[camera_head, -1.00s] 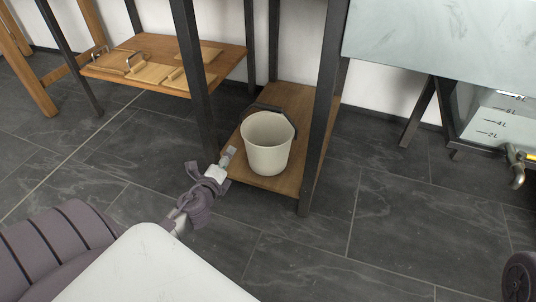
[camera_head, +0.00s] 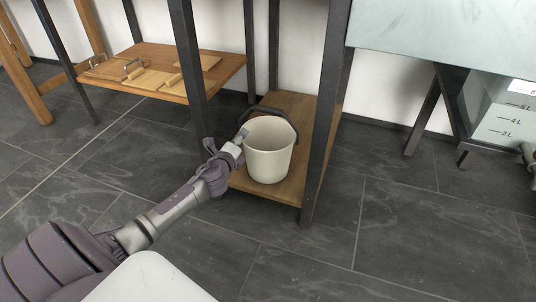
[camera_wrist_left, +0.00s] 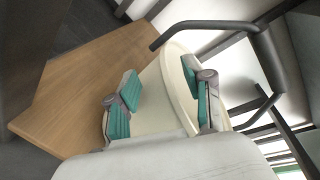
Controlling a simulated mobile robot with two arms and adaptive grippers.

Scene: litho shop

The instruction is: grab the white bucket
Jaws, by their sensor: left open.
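The white bucket (camera_head: 268,160) stands upright on the low wooden shelf of a dark-framed stand, its dark handle (camera_head: 276,111) resting toward the back rim. My left gripper (camera_head: 241,140) is at the bucket's left rim. In the left wrist view, its two teal-padded fingers (camera_wrist_left: 160,88) are spread apart. The bucket (camera_wrist_left: 152,98) shows between them, with one finger on the outer side of the wall and the other by the inside of the rim. I cannot tell whether either pad touches it. The handle (camera_wrist_left: 268,55) arches beyond the fingers.
Dark posts (camera_head: 322,120) of the stand rise on both sides of the bucket. A wooden shelf (camera_head: 170,88) with boards and handles is at the left. A glass-topped table (camera_head: 440,45) and a marked tank (camera_head: 510,122) are at the right. The floor in front is clear.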

